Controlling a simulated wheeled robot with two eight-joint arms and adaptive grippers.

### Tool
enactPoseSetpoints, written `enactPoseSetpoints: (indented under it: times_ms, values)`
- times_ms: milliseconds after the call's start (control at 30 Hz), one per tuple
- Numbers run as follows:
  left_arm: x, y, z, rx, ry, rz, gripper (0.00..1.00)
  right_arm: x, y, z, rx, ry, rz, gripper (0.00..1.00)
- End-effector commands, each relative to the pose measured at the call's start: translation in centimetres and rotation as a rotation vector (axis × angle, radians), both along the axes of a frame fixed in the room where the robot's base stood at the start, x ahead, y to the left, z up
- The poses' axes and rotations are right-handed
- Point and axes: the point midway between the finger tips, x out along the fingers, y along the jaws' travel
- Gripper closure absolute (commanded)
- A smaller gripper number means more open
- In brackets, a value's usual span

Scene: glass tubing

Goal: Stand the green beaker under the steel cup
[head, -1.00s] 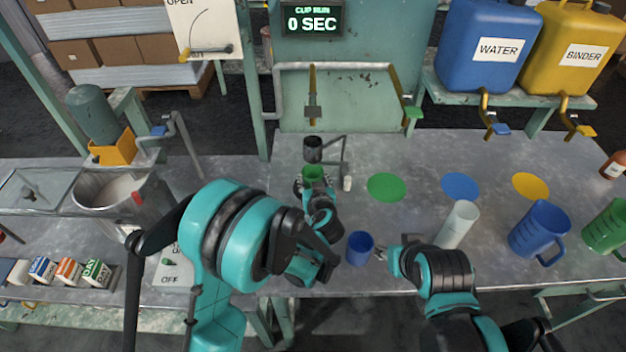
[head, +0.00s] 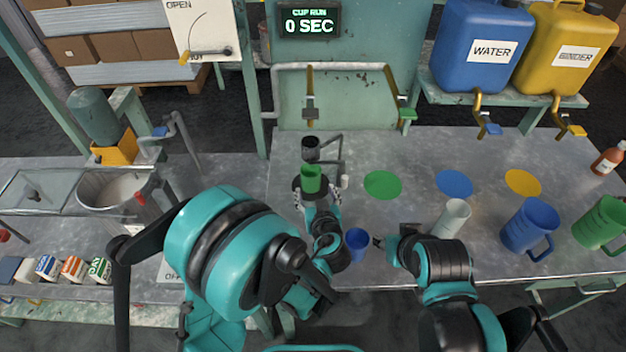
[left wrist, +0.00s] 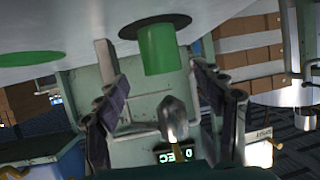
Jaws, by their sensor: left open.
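The green beaker (head: 311,180) stands upright on a dark round pad (head: 297,184), below the steel cup (head: 311,149) on its bracket. In the left wrist view, which is upside down, the beaker (left wrist: 160,48) stands on the dark pad (left wrist: 130,30) and the steel cup (left wrist: 173,115) shows beyond it. My left gripper (head: 318,203) is open, with its fingers (left wrist: 158,105) apart and nothing between them, just in front of the beaker. My right gripper (head: 378,243) is low over the table beside the small blue cup; its jaw opening is too small to read.
The small blue cup (head: 357,245) stands between my arms. A white cylinder (head: 452,218), a blue jug (head: 529,227) and a green jug (head: 602,222) stand to the right.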

Motion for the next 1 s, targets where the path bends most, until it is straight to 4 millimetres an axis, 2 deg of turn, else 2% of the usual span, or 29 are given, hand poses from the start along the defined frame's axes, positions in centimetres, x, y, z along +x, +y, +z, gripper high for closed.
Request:
enactPoseSetpoints:
  times_ms: [100, 200, 367, 467, 567, 733, 900, 1000]
  values:
    - [-1.4, -0.2, 0.7, 0.001, 0.0, -0.003, 0.31, 0.0, 0.0, 0.5, 0.0, 0.0, 0.0, 0.6]
    - [-2.0, -0.3, 0.8, 0.001, 0.0, 0.0, 0.31, 0.0, 0.0, 0.6, 0.0, 0.0, 0.0, 0.6]
    - [-2.2, -0.2, 0.9, 0.001, 0.002, 0.001, 0.31, 0.0, 0.0, 0.6, 0.0, 0.0, 0.0, 0.6]
    - [-2.1, 0.9, 1.3, 0.009, 0.025, 0.012, 0.31, 0.0, 0.0, 0.6, 0.0, 0.0, 0.0, 0.6]
    - [-2.2, 3.4, 2.2, 0.03, 0.089, 0.032, 0.31, 0.0, 0.0, 0.6, 0.0, 0.0, 0.0, 0.6]
    - [-4.1, 9.9, 4.4, 0.058, 0.259, 0.053, 0.31, 0.0, 0.0, 0.6, 0.0, 0.0, 0.0, 0.6]
    - [-8.3, 15.2, 6.2, 0.05, 0.411, 0.03, 0.31, 0.0, 0.0, 0.6, 0.0, 0.0, 0.0, 0.6]
    - [-11.3, 17.3, 7.1, 0.032, 0.478, -0.001, 0.31, 0.0, 0.0, 0.6, 0.0, 0.0, 0.0, 0.6]
